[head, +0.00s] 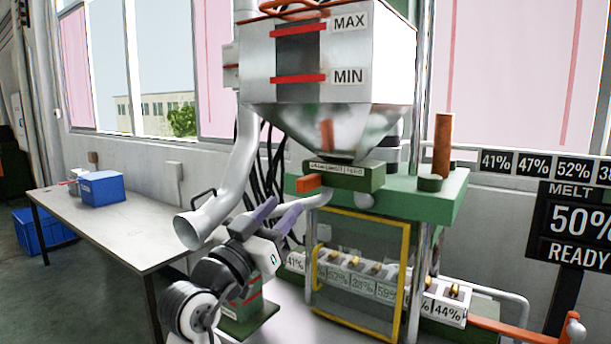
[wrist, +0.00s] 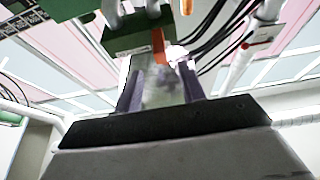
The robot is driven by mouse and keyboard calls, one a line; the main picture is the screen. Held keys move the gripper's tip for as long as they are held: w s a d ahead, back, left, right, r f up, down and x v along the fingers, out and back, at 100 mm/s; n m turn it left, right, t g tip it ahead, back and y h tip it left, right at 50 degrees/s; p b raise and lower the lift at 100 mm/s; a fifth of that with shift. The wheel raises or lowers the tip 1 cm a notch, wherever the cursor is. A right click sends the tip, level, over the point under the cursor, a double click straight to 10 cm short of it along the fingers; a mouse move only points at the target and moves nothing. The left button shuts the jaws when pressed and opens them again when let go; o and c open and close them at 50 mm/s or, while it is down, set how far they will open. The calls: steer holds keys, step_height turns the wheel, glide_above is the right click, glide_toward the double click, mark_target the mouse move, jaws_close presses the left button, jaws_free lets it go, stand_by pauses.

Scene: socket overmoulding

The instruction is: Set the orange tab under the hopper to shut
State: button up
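The hopper (head: 335,128) is a silver box with MAX and MIN marks and a tapered bottom. Under it sits a dark green block (head: 350,179) with a label too small to read. The orange tab (head: 308,182) sticks out at the block's left side. My gripper (head: 298,202) is just below and left of the tab, its two purple fingers apart with nothing between them. In the wrist view the tab (wrist: 158,46) hangs beyond the fingertips, between their lines, beside the green block (wrist: 130,42). The gripper (wrist: 161,72) looks open and apart from the tab.
A grey bent pipe (head: 232,175) and black cables stand left of the hopper. A yellow frame (head: 405,270) stands below. A white table (head: 120,225) with a blue box (head: 101,188) is at the left. A MELT display (head: 575,225) reads 50% READY.

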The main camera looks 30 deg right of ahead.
mark_target(300, 188)
steer(key=p+x, duration=0.3)
steer(key=x, duration=0.6)
steer(key=shift+w+d+r, duration=0.15)
steer(key=shift+d, duration=0.1)
steer(key=shift+c, duration=0.3)
jaws_close()
